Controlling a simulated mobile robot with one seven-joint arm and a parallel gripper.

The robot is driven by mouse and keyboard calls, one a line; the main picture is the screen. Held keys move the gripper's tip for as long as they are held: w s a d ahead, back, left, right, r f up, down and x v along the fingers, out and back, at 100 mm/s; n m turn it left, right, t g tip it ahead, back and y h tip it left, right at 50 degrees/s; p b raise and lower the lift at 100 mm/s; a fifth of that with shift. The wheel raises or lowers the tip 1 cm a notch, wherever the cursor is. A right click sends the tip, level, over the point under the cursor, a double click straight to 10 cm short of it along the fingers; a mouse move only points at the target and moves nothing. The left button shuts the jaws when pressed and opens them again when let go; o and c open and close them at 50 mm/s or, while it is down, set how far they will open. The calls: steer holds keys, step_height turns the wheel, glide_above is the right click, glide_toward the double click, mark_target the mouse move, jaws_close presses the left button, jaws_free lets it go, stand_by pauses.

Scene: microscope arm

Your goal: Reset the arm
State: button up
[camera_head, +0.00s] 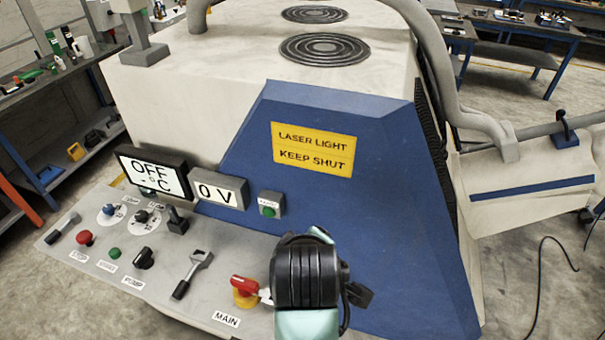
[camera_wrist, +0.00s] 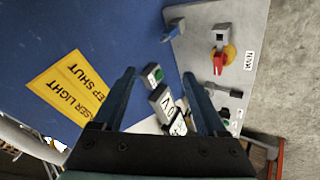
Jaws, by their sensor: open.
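My gripper (camera_wrist: 158,78) is open and empty, its two dark fingers reaching forward in the wrist view. Between and beyond them are the green button (camera_wrist: 154,73) and the 0 V display (camera_wrist: 162,103). In the head view my dark wrist covers the lower middle, right of the red MAIN switch (camera_head: 243,284), and hides the fingertips. The green button box (camera_head: 270,205) is on the blue panel (camera_head: 390,190) above my wrist. The MAIN switch (camera_wrist: 218,62) is right of the fingers in the wrist view. I see no contact with anything.
The grey control panel (camera_head: 110,262) carries a red stop button (camera_head: 85,238), knobs and levers. The OFF °C display (camera_head: 151,174) stands behind it. A yellow laser warning sign (camera_head: 313,150) is on the blue panel. A workbench (camera_head: 40,95) is at left; a cable (camera_head: 540,280) lies at right.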

step_height(320, 180, up, 25)
steer(key=w+m+t+b, duration=0.2)
steer(key=m+t+b, duration=0.25)
steer(key=t, duration=0.65)
steer(key=s+r+m+t, duration=0.3)
steer(key=s+r, duration=0.3)
steer(key=r, duration=0.3)
steer(key=s+r+m+t+b, duration=0.1)
steer(key=s+r+m+t, duration=0.2)
steer(key=r, duration=0.6)
steer(key=s+t, duration=0.2)
steer(key=s, duration=0.1)
steer(key=shift+s+a+r+t, duration=0.2)
steer(key=shift+t, duration=0.1)
steer(key=shift+f, duration=0.1)
